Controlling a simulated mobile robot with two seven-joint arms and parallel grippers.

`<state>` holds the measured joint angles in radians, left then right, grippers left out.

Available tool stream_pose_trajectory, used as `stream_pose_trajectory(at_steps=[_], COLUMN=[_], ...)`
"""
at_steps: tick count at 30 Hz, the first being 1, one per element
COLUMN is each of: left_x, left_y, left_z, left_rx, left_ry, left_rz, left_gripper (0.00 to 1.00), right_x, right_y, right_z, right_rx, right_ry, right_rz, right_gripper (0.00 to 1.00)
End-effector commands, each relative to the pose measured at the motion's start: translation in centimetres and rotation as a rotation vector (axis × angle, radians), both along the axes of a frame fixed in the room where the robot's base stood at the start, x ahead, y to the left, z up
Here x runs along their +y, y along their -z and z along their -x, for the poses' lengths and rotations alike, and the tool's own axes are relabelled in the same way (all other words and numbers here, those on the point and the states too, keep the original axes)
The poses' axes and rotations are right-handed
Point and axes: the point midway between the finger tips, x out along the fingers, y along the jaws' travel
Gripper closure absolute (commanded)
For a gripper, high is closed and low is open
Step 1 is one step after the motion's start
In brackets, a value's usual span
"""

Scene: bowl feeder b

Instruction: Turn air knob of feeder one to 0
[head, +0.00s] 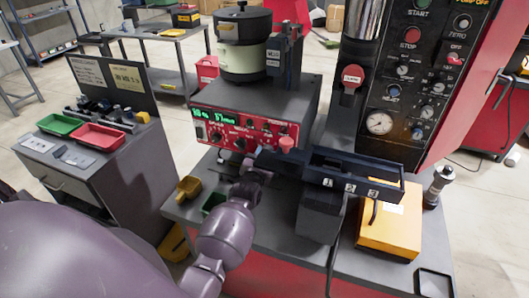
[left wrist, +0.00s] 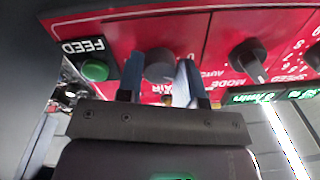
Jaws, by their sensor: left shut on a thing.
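Feeder one's red control panel (head: 245,130) is on the front of the dark feeder box, under a round bowl (head: 244,40). In the left wrist view the panel shows upside down. The round dark air knob (left wrist: 160,64) sits beside the "AIR" label, next to the green FEED button (left wrist: 95,70). My left gripper (left wrist: 160,78) has one finger on each side of the air knob and is shut on it. In the head view my left gripper (head: 266,161) is low at the panel's right part. The knob's pointer and scale cannot be read. My right gripper is not in view.
The mode knob (left wrist: 248,60) is beside the air knob on the same panel. A dark numbered tray (head: 355,175) stands close to the right of my gripper. A yellow box (head: 390,225) and a yellow scoop-like bin (head: 189,187) are on the bench.

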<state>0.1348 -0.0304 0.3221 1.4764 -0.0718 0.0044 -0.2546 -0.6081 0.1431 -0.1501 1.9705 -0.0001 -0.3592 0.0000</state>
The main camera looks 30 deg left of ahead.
Motion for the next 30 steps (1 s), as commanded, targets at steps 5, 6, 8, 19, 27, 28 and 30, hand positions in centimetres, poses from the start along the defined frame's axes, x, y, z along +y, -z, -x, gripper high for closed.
stream_pose_trajectory(at_steps=[5, 6, 8, 19, 27, 28, 30], left_x=[-0.11, -0.12, -0.14, -0.19, -0.20, -0.20, -0.20], left_y=[-0.13, -0.10, -0.09, -0.05, -0.05, -0.05, -0.05], left_z=[-0.02, -0.02, -0.02, -0.03, -0.04, -0.04, -0.04], left_rx=[-0.038, -0.046, -0.058, -0.109, -0.124, -0.125, -0.126], left_ry=[0.000, 0.000, 0.000, 0.000, -0.001, 0.000, 0.000], left_rz=[0.161, 0.193, 0.242, 0.456, 0.516, 0.519, 0.523], left_gripper=[0.90, 0.90, 0.90, 0.90, 0.90, 0.90, 0.90], right_x=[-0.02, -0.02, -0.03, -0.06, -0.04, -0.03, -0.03], right_y=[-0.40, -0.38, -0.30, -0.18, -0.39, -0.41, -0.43], right_z=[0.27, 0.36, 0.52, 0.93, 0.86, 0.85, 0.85], right_rx=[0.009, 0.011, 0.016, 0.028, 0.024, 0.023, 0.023], right_ry=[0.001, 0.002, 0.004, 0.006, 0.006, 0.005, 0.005], right_rz=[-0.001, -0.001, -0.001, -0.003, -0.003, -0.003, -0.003], right_gripper=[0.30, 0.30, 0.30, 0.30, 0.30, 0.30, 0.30])
